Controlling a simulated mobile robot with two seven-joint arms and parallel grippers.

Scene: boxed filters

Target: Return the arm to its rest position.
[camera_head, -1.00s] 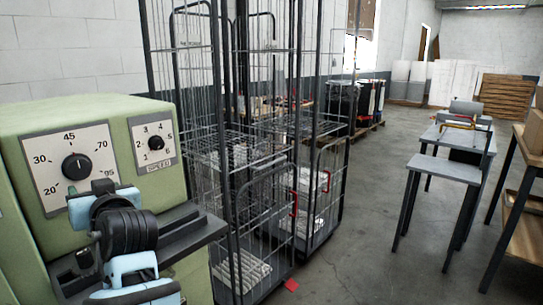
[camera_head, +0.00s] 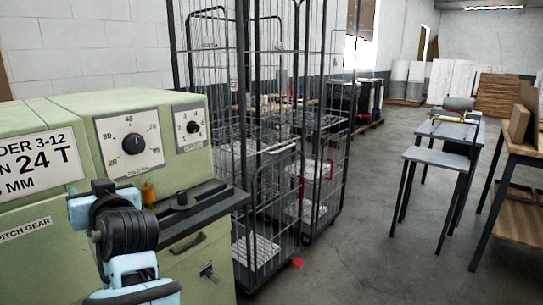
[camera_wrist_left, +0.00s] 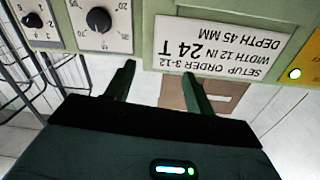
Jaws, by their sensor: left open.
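My left arm (camera_head: 125,225), black and light blue, is in the lower left of the head view, in front of a green machine (camera_head: 215,165). I cannot make out its jaws there. In the left wrist view, my left gripper (camera_wrist_left: 158,70) shows two dark fingers standing apart, with nothing between them. Beyond them are the green machine's panel and a white setup-order sign (camera_wrist_left: 222,45), upside down in this view. My right gripper is in neither view.
Wire cage trolleys (camera_head: 270,190) stand just right of the machine. A grey table (camera_head: 440,158) and a wooden-topped bench (camera_head: 515,150) stand further right. The concrete floor (camera_head: 350,240) between the trolleys and tables is clear.

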